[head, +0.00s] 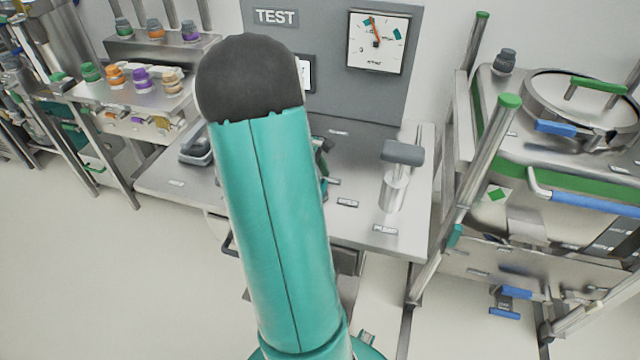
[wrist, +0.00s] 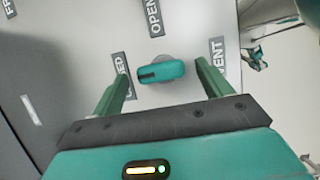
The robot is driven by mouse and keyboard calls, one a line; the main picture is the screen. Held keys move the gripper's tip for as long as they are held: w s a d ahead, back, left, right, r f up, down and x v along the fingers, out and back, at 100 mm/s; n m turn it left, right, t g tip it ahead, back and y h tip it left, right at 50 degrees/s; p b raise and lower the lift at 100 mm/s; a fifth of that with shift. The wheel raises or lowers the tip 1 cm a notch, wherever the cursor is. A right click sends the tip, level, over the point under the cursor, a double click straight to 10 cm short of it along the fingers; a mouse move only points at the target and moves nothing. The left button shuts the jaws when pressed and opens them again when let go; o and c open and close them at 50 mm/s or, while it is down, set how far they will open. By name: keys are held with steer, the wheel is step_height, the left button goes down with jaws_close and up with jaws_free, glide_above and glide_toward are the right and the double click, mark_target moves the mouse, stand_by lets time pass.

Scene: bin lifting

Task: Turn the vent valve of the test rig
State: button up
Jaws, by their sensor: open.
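In the wrist view a teal valve handle (wrist: 172,71) with a dark end sits on a round grey base on the light panel. Around it are the labels OPEN (wrist: 154,18), VENT (wrist: 217,52) and a partly covered one ending in ED (wrist: 121,75). The handle lies crosswise, its dark end to the left. My gripper (wrist: 164,74) is open, its green fingers on either side of the handle with gaps at both ends. In the head view my arm hides the valve and most of my gripper. The test rig (head: 390,232) stands behind the arm.
A gauge (head: 376,42) with an orange needle hangs on the rig's back panel. A grey-topped metal post (head: 396,190) stands to the right on the rig. A bench with jars (head: 140,80) is at left, a cart with a round lid (head: 580,105) at right.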

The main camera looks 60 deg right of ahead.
steer(key=shift+x, duration=0.8)
steer(key=c, duration=1)
